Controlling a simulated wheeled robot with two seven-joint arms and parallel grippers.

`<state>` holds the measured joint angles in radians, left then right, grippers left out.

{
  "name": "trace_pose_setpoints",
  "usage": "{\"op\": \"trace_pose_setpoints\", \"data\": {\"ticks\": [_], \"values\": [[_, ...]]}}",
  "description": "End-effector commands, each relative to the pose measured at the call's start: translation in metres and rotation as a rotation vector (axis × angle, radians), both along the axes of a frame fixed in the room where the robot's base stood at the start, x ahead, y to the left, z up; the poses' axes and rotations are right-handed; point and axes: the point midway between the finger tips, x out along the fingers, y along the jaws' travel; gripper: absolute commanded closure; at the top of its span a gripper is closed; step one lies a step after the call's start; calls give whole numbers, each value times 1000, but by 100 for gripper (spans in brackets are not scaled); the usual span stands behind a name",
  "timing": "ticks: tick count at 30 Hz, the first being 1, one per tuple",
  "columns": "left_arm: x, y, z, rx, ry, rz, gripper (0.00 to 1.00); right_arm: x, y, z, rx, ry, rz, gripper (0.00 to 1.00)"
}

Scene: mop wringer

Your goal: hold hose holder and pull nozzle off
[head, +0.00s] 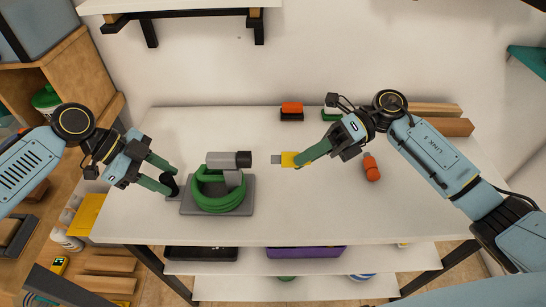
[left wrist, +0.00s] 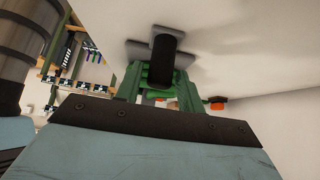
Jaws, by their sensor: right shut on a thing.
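The hose holder has a grey base plate (head: 245,203), a coiled green hose (head: 218,201) and a grey horizontal body with a black end (head: 243,159) pointing right. My right gripper (head: 308,156) is shut on a yellow nozzle (head: 289,159) with a grey tip pointing left. The nozzle is apart from the holder, with a clear gap between them.
An orange bottle-like object (head: 371,168) lies right of my right gripper. An orange-topped brush (head: 292,111) and a green-and-white one (head: 330,114) are at the back. Wooden blocks (head: 450,126) lie at the back right. The table's front middle (head: 300,215) is clear.

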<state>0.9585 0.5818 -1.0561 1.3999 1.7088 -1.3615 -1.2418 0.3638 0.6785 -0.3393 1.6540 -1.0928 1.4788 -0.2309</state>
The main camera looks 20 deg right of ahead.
Motion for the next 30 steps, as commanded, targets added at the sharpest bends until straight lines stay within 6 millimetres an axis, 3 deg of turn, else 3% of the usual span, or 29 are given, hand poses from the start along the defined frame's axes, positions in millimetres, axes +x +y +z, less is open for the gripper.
{"op": "trace_pose_setpoints", "data": {"ticks": [3, 14, 30], "values": [[0, 0, 0, 0, 0, 0, 48, 0, 0, 0, 0, 0, 0, 97], [2, 4, 6, 0, -1, 1, 48, 0, 0, 0, 0, 0, 0, 97], [20, 66, 82, -1, -2, 2, 48, 0, 0, 0, 0, 0, 0, 97]]}}
